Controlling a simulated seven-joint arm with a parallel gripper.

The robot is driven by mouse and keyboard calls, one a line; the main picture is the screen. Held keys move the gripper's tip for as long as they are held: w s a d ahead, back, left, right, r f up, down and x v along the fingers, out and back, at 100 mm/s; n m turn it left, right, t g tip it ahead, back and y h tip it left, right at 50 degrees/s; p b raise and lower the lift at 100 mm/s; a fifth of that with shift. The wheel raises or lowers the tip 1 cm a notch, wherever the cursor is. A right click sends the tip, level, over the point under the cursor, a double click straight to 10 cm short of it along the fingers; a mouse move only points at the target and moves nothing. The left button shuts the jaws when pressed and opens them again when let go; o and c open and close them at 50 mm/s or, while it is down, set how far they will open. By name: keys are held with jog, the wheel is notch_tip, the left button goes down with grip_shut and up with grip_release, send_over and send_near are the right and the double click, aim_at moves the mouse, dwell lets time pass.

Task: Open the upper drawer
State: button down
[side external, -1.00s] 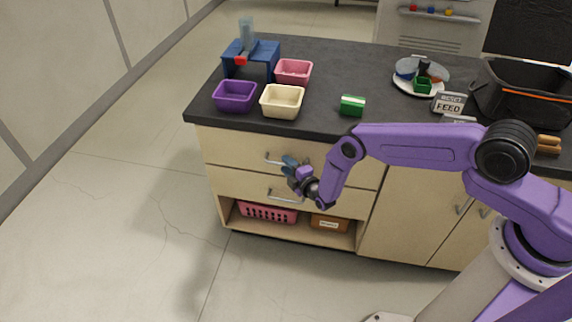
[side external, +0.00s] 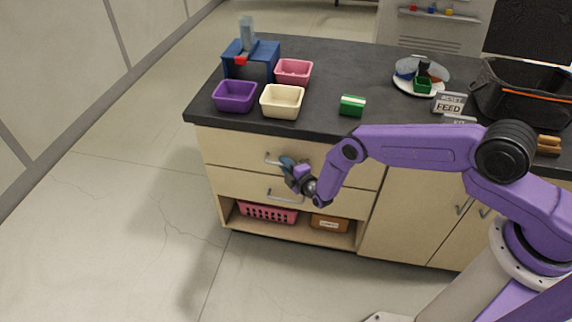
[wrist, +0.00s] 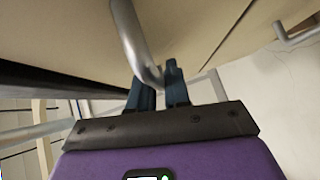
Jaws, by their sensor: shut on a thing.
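The upper drawer (side external: 230,147) has a pale wood front under the dark counter and looks closed. Its silver bar handle (side external: 272,159) runs across the front, and my gripper (side external: 288,162) is at the handle's right part. In the wrist view the upper drawer handle (wrist: 134,40) is a grey bar that bends down to the blue-grey fingers of my gripper (wrist: 160,82). The fingers are shut on the handle, close to its bend. The fingers hide part of the handle in both views.
The lower drawer (side external: 235,186) with its own handle (side external: 284,197) is just below. An open shelf holds a pink basket (side external: 268,213) and a brown box (side external: 329,223). The floor at left is clear.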

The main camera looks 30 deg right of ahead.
jog(key=s+a, duration=2.2)
jog(key=c, duration=1.2)
grip_release()
jog(key=s+r, duration=0.2)
jog(key=s, duration=1.5)
jog(key=shift+s+r, duration=0.15)
jog(key=shift+r, duration=0.15)
jog(key=shift+d, duration=0.1)
